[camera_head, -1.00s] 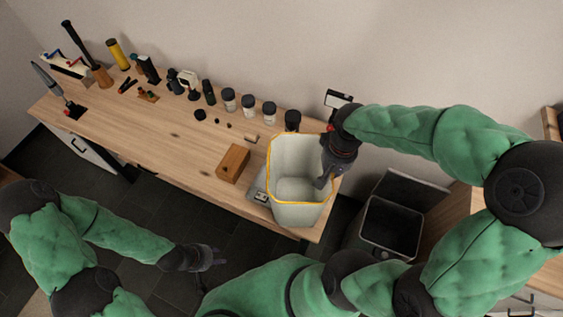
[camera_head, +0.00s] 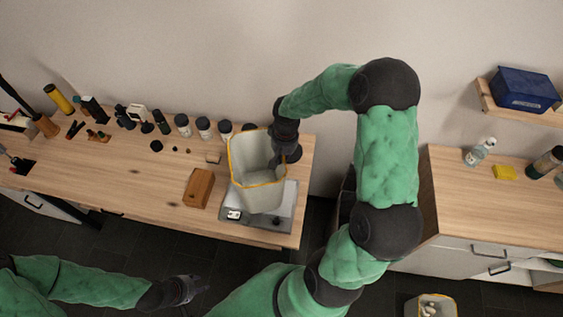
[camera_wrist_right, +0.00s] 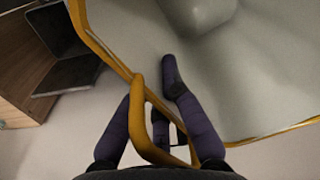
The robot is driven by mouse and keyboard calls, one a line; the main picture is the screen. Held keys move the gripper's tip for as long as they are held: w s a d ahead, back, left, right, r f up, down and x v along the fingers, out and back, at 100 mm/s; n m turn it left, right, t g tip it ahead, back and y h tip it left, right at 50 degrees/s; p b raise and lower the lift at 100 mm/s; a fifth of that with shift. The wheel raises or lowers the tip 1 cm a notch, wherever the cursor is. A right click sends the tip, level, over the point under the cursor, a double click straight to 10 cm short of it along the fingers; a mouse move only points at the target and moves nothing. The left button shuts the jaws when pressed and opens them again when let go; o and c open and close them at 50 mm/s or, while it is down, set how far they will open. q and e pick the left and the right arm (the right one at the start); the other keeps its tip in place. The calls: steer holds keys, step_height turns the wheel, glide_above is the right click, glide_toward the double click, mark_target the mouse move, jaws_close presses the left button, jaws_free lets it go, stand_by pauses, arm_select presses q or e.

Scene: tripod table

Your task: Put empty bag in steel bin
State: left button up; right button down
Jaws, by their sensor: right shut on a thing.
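The empty bag (camera_head: 258,190) is pale grey with an orange rim and open at the top. It is upright over the scale (camera_head: 283,212) at the table's right end; I cannot tell if its base touches. My right gripper (camera_head: 289,156) is shut on its right rim; the right wrist view shows an orange rim loop (camera_wrist_right: 142,125) between the fingers. The steel bin (camera_head: 346,197) is dark and mostly hidden behind my right arm. Its open lid and edge show in the right wrist view (camera_wrist_right: 68,72). My left gripper (camera_head: 188,289) is low in front of the table, empty; its opening is unclear.
A wooden block (camera_head: 198,188) lies left of the bag. Several jars (camera_head: 204,128) and tools line the table's back edge. A cabinet (camera_head: 490,205) with a bottle (camera_head: 480,151) stands at right.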

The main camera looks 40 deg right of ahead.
steer(key=shift+w+d+f, duration=0.1)
steer(key=shift+w+f, duration=0.1)
steer(key=shift+f, duration=0.55)
steer(key=shift+w+d+f, duration=0.1)
steer(key=shift+w+f, duration=0.05)
steer(key=shift+f, duration=0.55)
steer(key=shift+w+d+f, duration=0.1)
steer(key=shift+w+f, duration=0.1)
steer(key=shift+f, duration=0.55)
steer(key=shift+a, duration=0.1)
steer(key=shift+f, duration=0.2)
steer(key=c, duration=1.4)
jaws_free()
steer(key=shift+r, duration=0.15)
